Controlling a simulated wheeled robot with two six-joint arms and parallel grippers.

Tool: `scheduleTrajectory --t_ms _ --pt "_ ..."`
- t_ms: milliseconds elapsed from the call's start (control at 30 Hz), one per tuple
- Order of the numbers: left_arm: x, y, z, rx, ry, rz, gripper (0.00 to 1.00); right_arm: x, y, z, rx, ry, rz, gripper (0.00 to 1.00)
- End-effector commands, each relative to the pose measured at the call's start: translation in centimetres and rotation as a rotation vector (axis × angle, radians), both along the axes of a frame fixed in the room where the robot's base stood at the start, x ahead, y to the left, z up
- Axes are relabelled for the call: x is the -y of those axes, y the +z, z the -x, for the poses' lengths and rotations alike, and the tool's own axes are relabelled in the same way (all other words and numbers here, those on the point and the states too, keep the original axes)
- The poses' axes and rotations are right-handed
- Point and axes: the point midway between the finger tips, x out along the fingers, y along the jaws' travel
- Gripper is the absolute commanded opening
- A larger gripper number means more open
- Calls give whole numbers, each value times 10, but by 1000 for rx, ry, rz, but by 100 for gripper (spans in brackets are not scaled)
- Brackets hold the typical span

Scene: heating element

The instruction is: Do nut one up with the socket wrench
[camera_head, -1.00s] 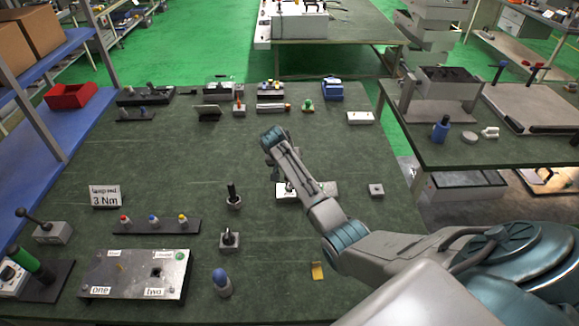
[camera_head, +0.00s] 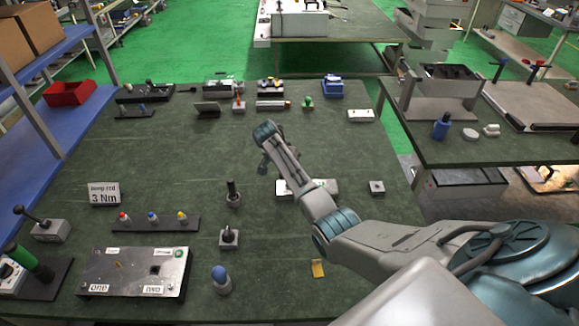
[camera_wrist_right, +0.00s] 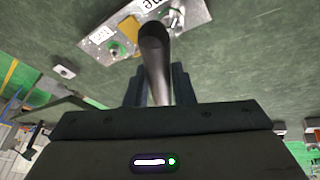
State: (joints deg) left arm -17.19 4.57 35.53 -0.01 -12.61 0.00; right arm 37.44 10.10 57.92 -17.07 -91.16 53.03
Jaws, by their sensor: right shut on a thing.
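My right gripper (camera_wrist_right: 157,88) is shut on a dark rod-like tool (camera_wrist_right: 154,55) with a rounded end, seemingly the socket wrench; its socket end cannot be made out. In the head view my right gripper (camera_head: 264,166) hangs above the table, left of and beyond a pale plate (camera_head: 325,187) partly hidden by my arm. The right wrist view shows a metal plate (camera_wrist_right: 185,22) with labels, a green round part (camera_wrist_right: 118,48) and a yellow part (camera_wrist_right: 130,27), beyond the tool and apart from the gripper. I cannot tell which part is nut one. My left gripper is not in view.
A metal plate (camera_head: 120,270) labelled one and two lies at the front left. Beyond it are a rack with coloured pegs (camera_head: 140,224) and a 3 Nm sign (camera_head: 104,194). Upright tools (camera_head: 232,198) stand mid-table. A small grey block (camera_head: 377,188) lies at the right.

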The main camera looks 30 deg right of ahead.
Motion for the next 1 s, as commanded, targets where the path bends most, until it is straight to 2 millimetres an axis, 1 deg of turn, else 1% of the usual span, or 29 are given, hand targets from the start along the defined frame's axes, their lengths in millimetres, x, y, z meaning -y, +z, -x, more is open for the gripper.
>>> scheduleTrajectory --t_ms 167,233,400,533,867,1000 --pt "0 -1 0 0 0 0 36 0 -1 0 -1 -8 -1 0" --pt "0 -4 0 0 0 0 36 0 -1 0 -1 -55 -1 0" --pt "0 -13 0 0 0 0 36 0 -2 1 -1 -241 0 0" --pt "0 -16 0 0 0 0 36 1 -2 1 -1 -323 0 0" --pt "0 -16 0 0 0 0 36 1 -2 2 -2 -349 0 0" --pt "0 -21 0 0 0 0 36 1 -3 2 -2 -406 -1 0"
